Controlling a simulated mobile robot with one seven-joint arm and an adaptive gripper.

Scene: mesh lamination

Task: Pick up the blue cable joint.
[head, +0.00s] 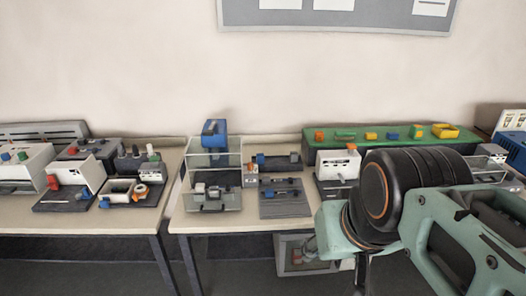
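My arm fills the lower right, with a black joint and pale green links. My gripper's fingers do not show, and nothing of mine visibly touches the blue pieces.
The clear-sided box (231,199) and a dark grooved block (286,205) stand near the front edge of the middle table (250,222). A long green strip (350,147) with coloured parts lies at the back. White-and-grey devices (68,181) crowd the left table. My arm hides part of the right side.

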